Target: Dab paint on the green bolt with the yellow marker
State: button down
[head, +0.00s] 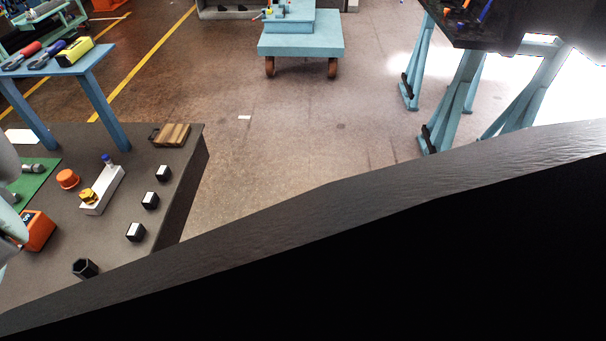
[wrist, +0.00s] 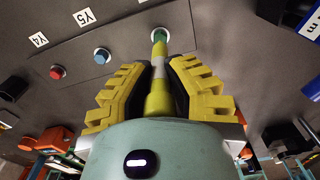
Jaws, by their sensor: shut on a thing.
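My gripper (wrist: 160,66) is shut on the yellow marker (wrist: 158,98) in the wrist view, its yellow ridged fingers on both sides of it. The marker points away from me and has a pale band near its far end. The green bolt (wrist: 160,33) sits on a grey panel right at the marker's far end. The tip overlaps the bolt in this view, and I cannot tell whether they touch. Paint on the bolt cannot be made out. The head view shows only a pale part of my arm at the left edge, not the gripper or the bolt.
On the panel, a blue bolt (wrist: 102,55) and a red bolt (wrist: 57,72) sit left of the green one, with labels Y5 (wrist: 83,17) and Y4 (wrist: 38,39). The head view shows a dark bench (head: 190,180) with an orange knob (head: 68,179) and small blocks.

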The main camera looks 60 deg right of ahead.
jog(key=shift+f+b, duration=0.3)
jog(key=shift+f, duration=0.1)
jog(key=shift+r, duration=0.15)
dwell(0.4)
jog(key=shift+r+p, duration=2.7)
jog(key=shift+r, duration=0.25)
